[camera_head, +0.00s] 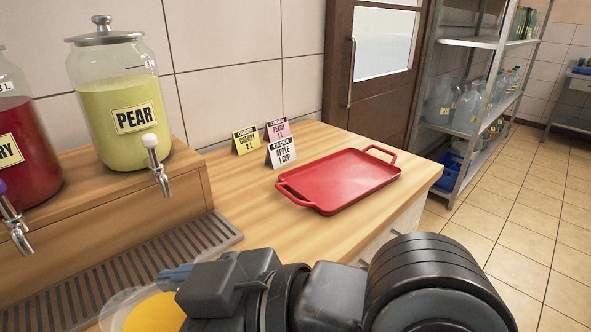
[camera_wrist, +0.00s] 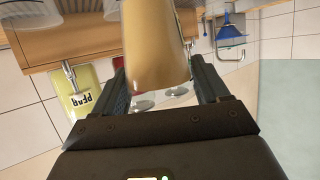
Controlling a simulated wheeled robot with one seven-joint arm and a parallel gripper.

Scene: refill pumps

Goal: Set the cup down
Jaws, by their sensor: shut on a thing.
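My gripper (camera_head: 178,276) is at the bottom left of the head view, near the slatted drip tray, and is shut on a cup (camera_head: 150,314). The cup is see-through with orange-yellow liquid inside; the picture's bottom edge and my gripper hide part of it. In the wrist view, which looks upside down, the cup (camera_wrist: 155,45) shows as a tan shape between the two dark fingers. Whether its base touches anything is hidden. A red tray (camera_head: 345,180) with two handles lies empty on the wooden counter (camera_head: 240,190).
A pear dispenser (camera_head: 112,105) and a red-liquid dispenser (camera_head: 25,150) stand on a wooden step at left, taps facing out. The drip tray (camera_head: 140,270) runs below them. Several order cards (camera_head: 281,153) stand behind the tray. Bare counter lies left of the tray.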

